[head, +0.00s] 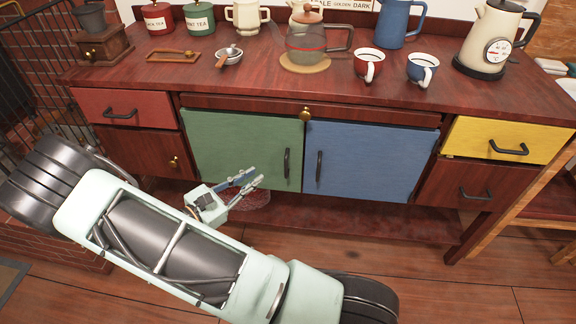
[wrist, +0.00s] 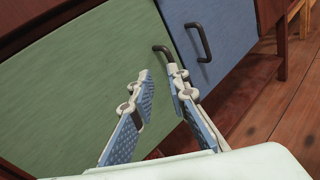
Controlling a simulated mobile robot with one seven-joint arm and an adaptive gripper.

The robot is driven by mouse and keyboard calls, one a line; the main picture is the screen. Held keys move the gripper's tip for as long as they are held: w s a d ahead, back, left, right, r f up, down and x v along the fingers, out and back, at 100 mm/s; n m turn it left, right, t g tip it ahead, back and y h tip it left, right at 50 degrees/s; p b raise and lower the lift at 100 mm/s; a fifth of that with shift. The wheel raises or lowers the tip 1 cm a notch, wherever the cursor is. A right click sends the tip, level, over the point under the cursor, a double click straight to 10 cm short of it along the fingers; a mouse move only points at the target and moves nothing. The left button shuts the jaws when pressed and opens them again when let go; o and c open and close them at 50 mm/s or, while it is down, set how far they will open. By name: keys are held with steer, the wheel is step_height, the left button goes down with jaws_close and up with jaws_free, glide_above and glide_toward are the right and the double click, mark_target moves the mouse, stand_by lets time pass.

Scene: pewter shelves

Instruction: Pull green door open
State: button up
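The green door (head: 238,142) is the left door of the wooden cabinet and looks shut. Its dark vertical handle (head: 287,163) sits near its right edge. In the wrist view the green door (wrist: 85,85) fills the left side, and its handle (wrist: 163,52) shows just beyond my fingertips, its lower part partly hidden by the right finger. My gripper (head: 252,179) is open and empty, in front of the door's lower part and left of the handle in the head view. The two fingers stand apart in the wrist view (wrist: 159,74). I cannot tell whether a finger touches the handle.
A blue door (head: 370,160) with its own handle (head: 319,166) adjoins on the right. Red (head: 125,107) and yellow (head: 508,140) drawers flank the doors. Cups, canisters and a kettle (head: 493,38) stand on the worktop. The wooden floor (head: 440,285) in front is clear at right.

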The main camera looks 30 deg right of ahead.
mark_target(285, 166)
steer(key=w+d+f+b, duration=0.1)
steer(key=d, duration=0.3)
steer(key=w+d+f+n+b, duration=0.1)
steer(key=d, duration=0.3)
steer(key=w+d+f+n+b, duration=0.1)
steer(key=d, duration=0.3)
steer(key=shift+w+d+f+t+h, duration=0.1)
steer(key=shift+t+h, duration=0.3)
steer(key=shift+c, duration=0.2)
jaws_close()
